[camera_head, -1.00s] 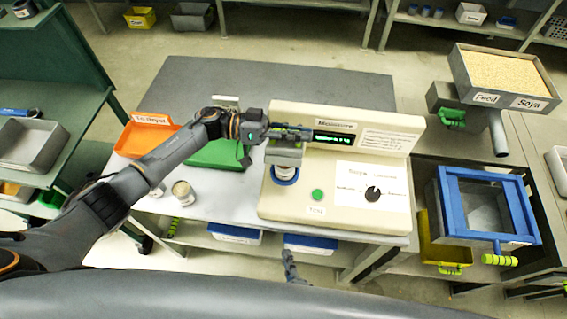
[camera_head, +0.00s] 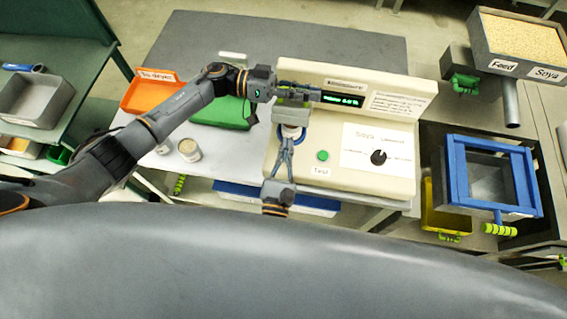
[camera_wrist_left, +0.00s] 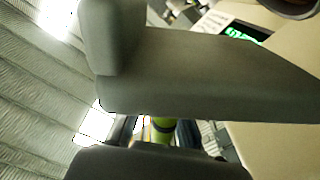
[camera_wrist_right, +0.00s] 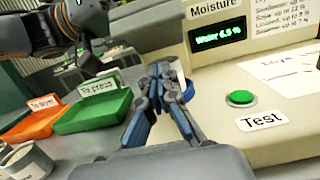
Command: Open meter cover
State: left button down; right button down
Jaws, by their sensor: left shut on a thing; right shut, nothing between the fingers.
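The beige moisture meter (camera_head: 345,84) stands on the table with its green display lit; the right wrist view reads "Water 6.5 %". Its grey-green cover (camera_head: 291,116) is at the left end, above a blue ring (camera_head: 284,131). My left gripper (camera_head: 290,97) is shut on the cover, from above and left. In the left wrist view a large grey-green surface (camera_wrist_left: 200,75) hides most of the meter. My right gripper (camera_wrist_right: 157,82) is shut and empty, in front of the blue ring. I cannot tell how far the cover is raised.
An orange tray (camera_head: 150,94) and a green tray (camera_head: 222,115) stand left of the meter, with small cups (camera_head: 190,150) in front. A blue frame (camera_head: 450,180) is at the right.

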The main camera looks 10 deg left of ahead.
aim_at(289, 131)
pick_arm(q)
jog(key=shift+w+a, duration=0.1)
jog(key=shift+w, duration=0.05)
pick_arm(e)
jog(key=w+r, duration=0.1)
jog(key=w, duration=0.1)
jog(key=w+r, duration=0.1)
jog(key=w, duration=0.1)
jog(key=shift+r, duration=0.15)
jog(key=shift+w+r, duration=0.4)
jog(key=shift+r, duration=0.25)
